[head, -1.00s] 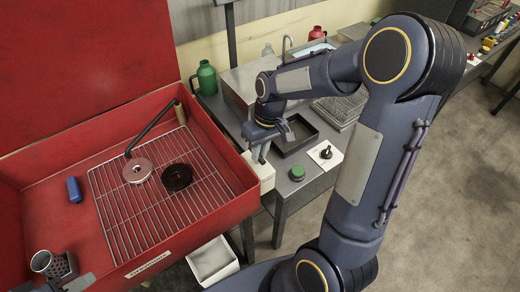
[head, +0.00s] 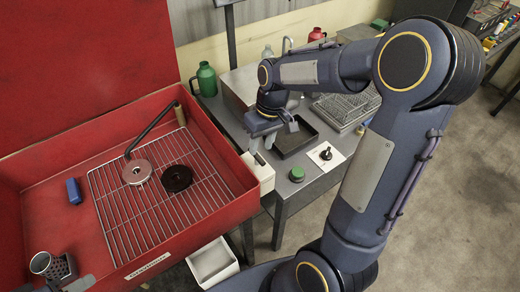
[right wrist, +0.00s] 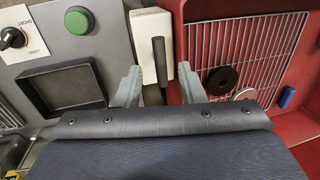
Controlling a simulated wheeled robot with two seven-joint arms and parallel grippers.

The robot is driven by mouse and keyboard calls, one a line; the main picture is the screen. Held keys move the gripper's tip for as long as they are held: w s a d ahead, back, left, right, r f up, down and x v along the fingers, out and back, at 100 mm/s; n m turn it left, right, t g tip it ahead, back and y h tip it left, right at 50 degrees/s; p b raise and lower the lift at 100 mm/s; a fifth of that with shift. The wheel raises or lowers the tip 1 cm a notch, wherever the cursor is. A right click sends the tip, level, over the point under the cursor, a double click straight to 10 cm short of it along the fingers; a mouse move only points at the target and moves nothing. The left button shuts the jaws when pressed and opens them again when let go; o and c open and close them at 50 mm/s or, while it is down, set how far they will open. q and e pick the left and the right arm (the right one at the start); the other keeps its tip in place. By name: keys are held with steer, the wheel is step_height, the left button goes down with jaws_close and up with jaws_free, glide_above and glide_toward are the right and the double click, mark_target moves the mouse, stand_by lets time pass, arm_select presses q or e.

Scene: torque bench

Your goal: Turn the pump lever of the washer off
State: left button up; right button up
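The washer is a red open tub (head: 215,205) with a raised lid, at the left of the head view. A white box (head: 262,173) sits at the tub's right side. In the right wrist view, the white box (right wrist: 143,50) carries a black lever (right wrist: 159,60), and its label is cut off. My right gripper (head: 262,146) is just above the box in the head view. In the right wrist view, my right gripper's fingers (right wrist: 160,85) are spread on both sides of the lever's lower end, with gaps. The lever is hard to see in the head view.
A wire rack (head: 130,205) in the tub holds a pale ring and a dark disc (head: 176,178). On the grey bench are a green button (head: 297,174), a knob on a white plate (head: 326,154), a dark tray (head: 290,148) and a green bottle (head: 206,78).

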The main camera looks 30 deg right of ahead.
steer(key=shift+d+r, duration=0.25)
steer(key=shift+r, duration=0.9)
steer(key=shift+d+r, duration=0.2)
steer(key=shift+r, duration=0.95)
steer(key=s+a+r+m+t, duration=0.1)
steer(key=s+a+t, duration=0.2)
steer(key=s, duration=0.5)
steer(key=s+a+r+m+t+y, duration=0.1)
steer(key=s+a+t, duration=0.1)
steer(key=s, duration=0.7)
steer(key=shift+a+r+t+y, duration=0.3)
steer(key=shift+a+r+t, duration=0.1)
steer(key=shift+a, duration=0.25)
